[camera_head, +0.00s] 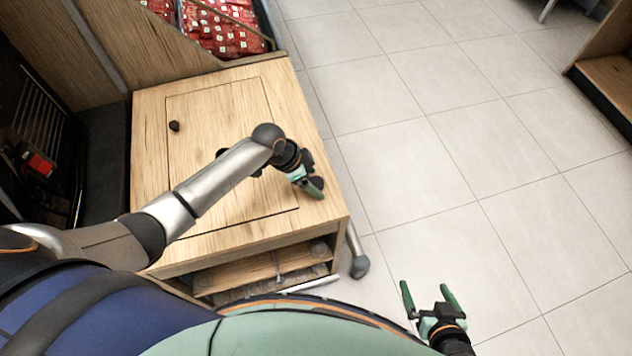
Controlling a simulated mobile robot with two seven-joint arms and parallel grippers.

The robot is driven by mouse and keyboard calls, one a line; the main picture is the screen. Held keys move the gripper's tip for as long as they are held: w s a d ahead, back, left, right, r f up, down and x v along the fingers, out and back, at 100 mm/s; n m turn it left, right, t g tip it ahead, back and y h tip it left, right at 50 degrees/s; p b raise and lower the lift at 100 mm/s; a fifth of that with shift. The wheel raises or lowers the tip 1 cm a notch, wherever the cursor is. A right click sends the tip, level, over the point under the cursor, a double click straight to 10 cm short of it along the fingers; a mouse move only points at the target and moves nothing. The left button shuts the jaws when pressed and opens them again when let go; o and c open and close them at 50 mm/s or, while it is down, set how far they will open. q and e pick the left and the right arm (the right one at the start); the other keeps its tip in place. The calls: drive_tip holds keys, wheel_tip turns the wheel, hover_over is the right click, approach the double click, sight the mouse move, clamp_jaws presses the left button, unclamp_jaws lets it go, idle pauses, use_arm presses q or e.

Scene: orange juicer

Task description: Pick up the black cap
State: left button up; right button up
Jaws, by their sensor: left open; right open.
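A small black round piece (174,126) sits on the left part of the wooden cabinet top; it may be the cap, though I cannot tell it from a knob. My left arm reaches across the cabinet from the left. My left gripper (314,186) is open, low over the cabinet's right edge, well to the right of that piece. Dark rounded shapes show at its fingers; I cannot tell whether any is a separate cap. Another dark bit (222,153) is partly hidden behind my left forearm. My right gripper (428,302) is open and empty over the floor at lower right.
The wooden cabinet (225,85) has a square panel outline on top and a lower shelf (265,268). Red packets (217,32) fill a bin behind it. A dark machine (40,125) stands at left. Tiled floor at right is clear up to a wooden unit (607,80).

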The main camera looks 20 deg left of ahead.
use_arm(q)
clamp_jaws()
idle(0.7)
